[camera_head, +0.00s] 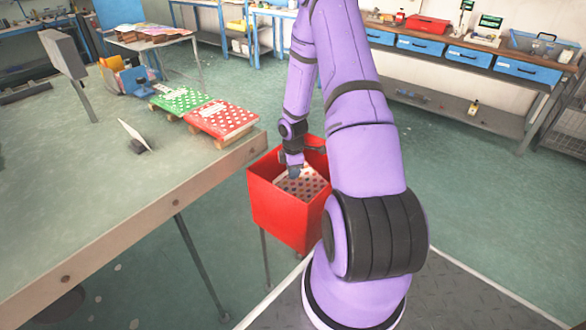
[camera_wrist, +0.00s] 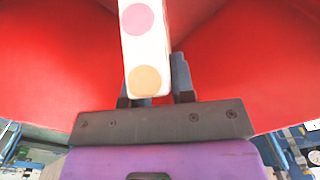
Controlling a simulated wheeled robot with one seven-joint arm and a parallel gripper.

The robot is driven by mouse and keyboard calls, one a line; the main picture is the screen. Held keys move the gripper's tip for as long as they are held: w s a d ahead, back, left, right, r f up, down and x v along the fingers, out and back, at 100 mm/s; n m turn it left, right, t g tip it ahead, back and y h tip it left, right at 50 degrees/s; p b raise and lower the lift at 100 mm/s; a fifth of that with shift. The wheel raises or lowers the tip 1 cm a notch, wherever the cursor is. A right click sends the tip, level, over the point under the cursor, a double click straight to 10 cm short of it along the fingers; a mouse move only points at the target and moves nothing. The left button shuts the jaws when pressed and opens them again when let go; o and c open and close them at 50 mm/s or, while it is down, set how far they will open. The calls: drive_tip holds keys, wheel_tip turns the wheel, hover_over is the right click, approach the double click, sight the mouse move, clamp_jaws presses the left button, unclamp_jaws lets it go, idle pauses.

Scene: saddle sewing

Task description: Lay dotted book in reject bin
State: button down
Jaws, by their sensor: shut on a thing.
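The dotted book (camera_head: 304,186) is white with coloured dots. It sits inside the opening of the red bin (camera_head: 287,212), below the bin's rim, at the table's right end. My gripper (camera_head: 293,170) reaches down into the bin and is shut on the book. In the wrist view the book (camera_wrist: 146,50) shows its narrow white side with a pink and an orange dot, between the fingers of my gripper (camera_wrist: 160,85). Red bin walls (camera_wrist: 60,60) surround it there. Whether the book touches the bin floor is hidden.
The green table (camera_head: 90,190) stands to the left of the bin. A red dotted book (camera_head: 222,120) and a green dotted book (camera_head: 181,101) lie on it, near a tilted white card (camera_head: 133,134). A workbench with blue drawers (camera_head: 470,58) stands at the back right.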

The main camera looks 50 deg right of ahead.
drive_tip(key=shift+c, duration=1.4)
unclamp_jaws()
wheel_tip(320, 180, up, 14)
idle(1.1)
idle(0.4)
